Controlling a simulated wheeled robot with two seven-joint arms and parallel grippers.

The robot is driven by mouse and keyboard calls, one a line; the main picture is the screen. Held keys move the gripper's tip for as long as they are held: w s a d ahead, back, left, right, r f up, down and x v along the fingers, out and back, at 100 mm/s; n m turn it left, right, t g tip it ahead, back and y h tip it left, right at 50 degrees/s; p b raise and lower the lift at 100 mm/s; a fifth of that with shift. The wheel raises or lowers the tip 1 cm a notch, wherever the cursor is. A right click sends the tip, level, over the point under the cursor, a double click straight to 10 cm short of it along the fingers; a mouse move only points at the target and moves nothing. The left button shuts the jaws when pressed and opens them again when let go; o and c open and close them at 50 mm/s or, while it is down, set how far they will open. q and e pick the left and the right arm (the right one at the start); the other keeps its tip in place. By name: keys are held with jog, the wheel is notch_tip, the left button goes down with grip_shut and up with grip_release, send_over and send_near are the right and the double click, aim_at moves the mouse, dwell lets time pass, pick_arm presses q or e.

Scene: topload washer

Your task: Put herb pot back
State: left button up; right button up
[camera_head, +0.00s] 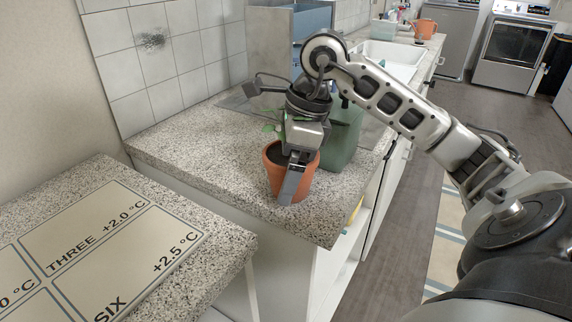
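The herb pot is a terracotta pot (306,185) with dark soil and a few green leaves. It stands upright on the speckled counter (215,165), near the counter's front end. My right gripper (291,188) reaches down over the pot from above. A grey finger lies across the pot's near side, over the rim. The other finger is hidden, so I cannot tell whether the gripper is closed on the pot. My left gripper is out of view.
A green container (341,145) stands close behind the pot. A nearer speckled surface (228,240) bears marked panels, including "THREE +2.0 °C" (90,235) and "SIX +2.5 °C" (140,275). A gap separates the surfaces. A white sink (385,60) and another orange pot (425,28) are farther back.

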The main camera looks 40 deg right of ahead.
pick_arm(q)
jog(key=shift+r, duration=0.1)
pick_arm(e)
jog(key=shift+r, duration=0.1)
jog(key=shift+r, duration=0.3)
jog(key=p+v, duration=0.2)
jog(key=v, duration=0.9)
jog(key=shift+r, duration=0.1)
jog(key=shift+d+r, duration=0.1)
jog(key=shift+r, duration=0.05)
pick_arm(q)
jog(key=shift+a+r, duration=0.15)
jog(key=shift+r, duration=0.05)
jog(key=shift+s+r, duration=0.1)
pick_arm(e)
jog(key=shift+s, duration=0.1)
